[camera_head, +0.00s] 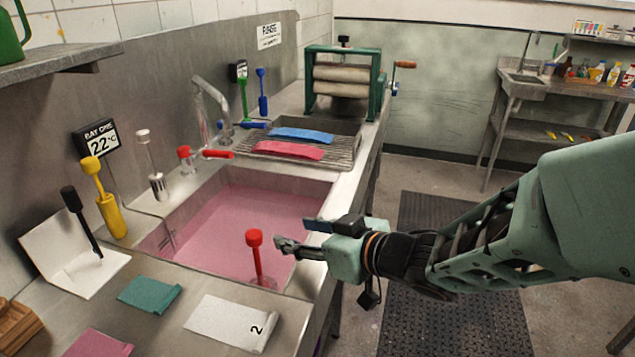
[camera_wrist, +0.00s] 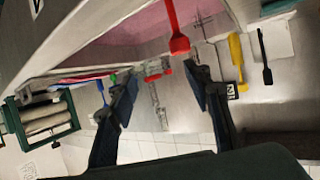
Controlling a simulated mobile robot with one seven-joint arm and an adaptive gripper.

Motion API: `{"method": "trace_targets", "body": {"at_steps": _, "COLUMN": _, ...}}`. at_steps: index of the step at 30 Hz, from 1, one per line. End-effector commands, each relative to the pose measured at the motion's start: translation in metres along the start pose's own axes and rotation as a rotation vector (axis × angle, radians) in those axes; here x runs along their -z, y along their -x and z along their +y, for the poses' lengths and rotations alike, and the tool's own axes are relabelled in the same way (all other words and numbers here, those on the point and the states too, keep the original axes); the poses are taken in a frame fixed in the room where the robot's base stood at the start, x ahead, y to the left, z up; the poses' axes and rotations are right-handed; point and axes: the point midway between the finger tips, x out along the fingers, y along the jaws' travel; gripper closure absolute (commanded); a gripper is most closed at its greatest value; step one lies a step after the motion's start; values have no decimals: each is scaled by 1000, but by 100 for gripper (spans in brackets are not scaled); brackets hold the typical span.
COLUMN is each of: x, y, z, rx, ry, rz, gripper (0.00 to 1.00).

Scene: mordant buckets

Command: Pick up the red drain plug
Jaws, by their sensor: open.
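The red drain plug (camera_head: 255,254) stands upright in the near end of the sink, its lower end in pink liquid. Its red stem and knob also show at the top of the wrist view (camera_wrist: 179,40). My gripper (camera_head: 292,233) is over the sink's right rim, just right of the plug's knob and apart from it. In the wrist view my two dark fingers (camera_wrist: 164,88) are spread with nothing held between them; the plug's knob shows beyond them, toward the top.
The sink (camera_head: 318,190) holds pink liquid. A tap with red handle (camera_head: 218,154) stands behind it. Yellow (camera_head: 110,212) and black (camera_head: 82,222) handled tools stand at left. Cloth pieces (camera_head: 232,322) lie on the near counter. A green roller wringer (camera_head: 342,82) stands at the far end.

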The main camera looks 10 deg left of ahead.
Motion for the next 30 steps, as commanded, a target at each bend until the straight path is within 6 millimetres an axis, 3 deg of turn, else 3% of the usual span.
{"method": "trace_targets", "body": {"at_steps": 3, "x": -2, "y": 1, "z": -25, "rx": 67, "ry": 24, "rz": -1, "gripper": 55}}
{"method": "trace_targets", "body": {"at_steps": 6, "x": -2, "y": 1, "z": -34, "rx": 93, "ry": 33, "rz": 0, "gripper": 55}}
{"method": "trace_targets", "body": {"at_steps": 19, "x": 6, "y": -14, "z": -37, "rx": 105, "ry": 27, "rz": 12, "gripper": 55}}
{"method": "trace_targets", "body": {"at_steps": 29, "x": 0, "y": -26, "z": -38, "rx": 95, "ry": 31, "rz": -2, "gripper": 55}}
{"method": "trace_targets", "body": {"at_steps": 30, "x": -4, "y": -34, "z": -39, "rx": 96, "ry": 35, "rz": 0, "gripper": 55}}
